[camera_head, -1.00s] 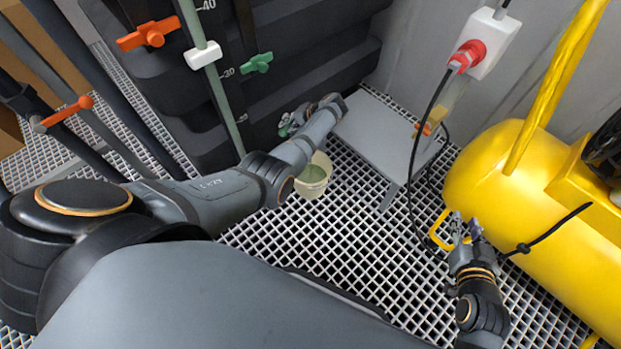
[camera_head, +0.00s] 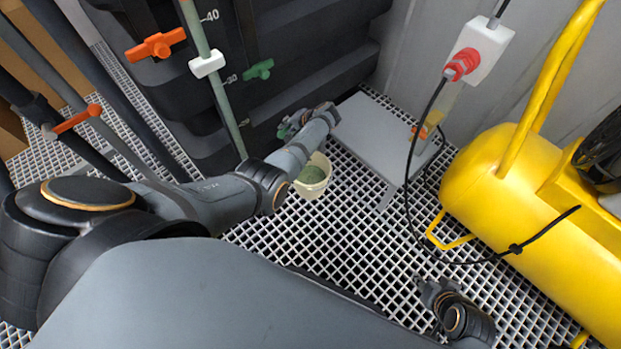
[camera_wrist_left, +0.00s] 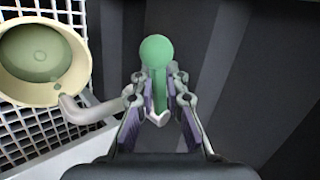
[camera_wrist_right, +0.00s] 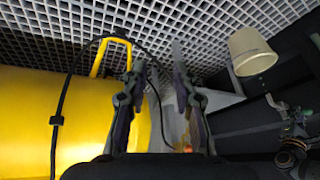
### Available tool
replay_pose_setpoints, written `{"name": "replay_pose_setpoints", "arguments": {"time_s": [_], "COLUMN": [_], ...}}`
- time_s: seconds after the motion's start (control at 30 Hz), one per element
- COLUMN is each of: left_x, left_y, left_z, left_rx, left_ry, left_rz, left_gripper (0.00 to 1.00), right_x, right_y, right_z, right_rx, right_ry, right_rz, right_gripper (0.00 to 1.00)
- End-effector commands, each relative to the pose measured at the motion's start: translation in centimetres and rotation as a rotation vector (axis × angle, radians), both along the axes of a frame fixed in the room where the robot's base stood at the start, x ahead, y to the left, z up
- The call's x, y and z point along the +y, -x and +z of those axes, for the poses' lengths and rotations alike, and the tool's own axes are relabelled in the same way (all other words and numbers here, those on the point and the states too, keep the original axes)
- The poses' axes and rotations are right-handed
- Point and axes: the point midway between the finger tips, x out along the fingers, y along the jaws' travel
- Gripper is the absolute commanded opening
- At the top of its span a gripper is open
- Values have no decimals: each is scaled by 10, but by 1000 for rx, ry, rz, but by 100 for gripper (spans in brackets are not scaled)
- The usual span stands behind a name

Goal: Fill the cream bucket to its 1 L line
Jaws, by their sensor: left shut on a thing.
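The cream bucket (camera_head: 323,186) stands on the grating below my left forearm; in the left wrist view its rim (camera_wrist_left: 82,72) is at the upper left. Greenish liquid (camera_wrist_left: 38,52) shows inside; I cannot make out the 1 L line. A grey spout (camera_wrist_left: 92,112) ends at the bucket's rim, with a small green spot beside its mouth. My left gripper (camera_wrist_left: 160,92) is shut on a green tap handle (camera_wrist_left: 155,50) with a round end; the head view shows this gripper (camera_head: 291,124) against the dark tank. My right gripper (camera_wrist_right: 160,72) is open and empty, low over the grating.
A yellow compressor (camera_head: 520,215) fills the right side. A grey low platform (camera_head: 375,130) stands behind the bucket. An orange valve handle (camera_head: 155,46) and a green one (camera_head: 259,69) are on the dark tank (camera_head: 325,45).

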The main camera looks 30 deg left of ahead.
Motion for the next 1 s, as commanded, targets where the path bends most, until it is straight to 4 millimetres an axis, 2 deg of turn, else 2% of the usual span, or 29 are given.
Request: {"name": "replay_pose_setpoints", "arguments": {"time_s": [0.1,0.27,0.43,0.6,0.9,0.93,1.0], "left_x": [1,1,6,14,17,17,17], "left_y": [-3,-3,-3,-5,-7,-7,-7], "left_z": [5,4,12,10,3,3,3], "left_rx": [-8,-8,-5,-4,-5,-5,-5], "left_ry": [-2,-2,-1,-1,-3,-3,-4], "left_rz": [-19,-25,-120,-276,-336,-336,-336], "left_gripper": [0,0,0,0,0,14,24], "right_x": [0,0,0,0,0,0,0], "right_y": [12,15,15,15,15,15,15], "right_z": [-1,-3,24,47,48,48,48], "right_rx": [59,76,74,73,73,73,73], "right_ry": [2,3,3,3,3,3,3], "right_rz": [5,7,7,6,6,6,6], "right_gripper": [28,28,28,28,28,28,28]}}
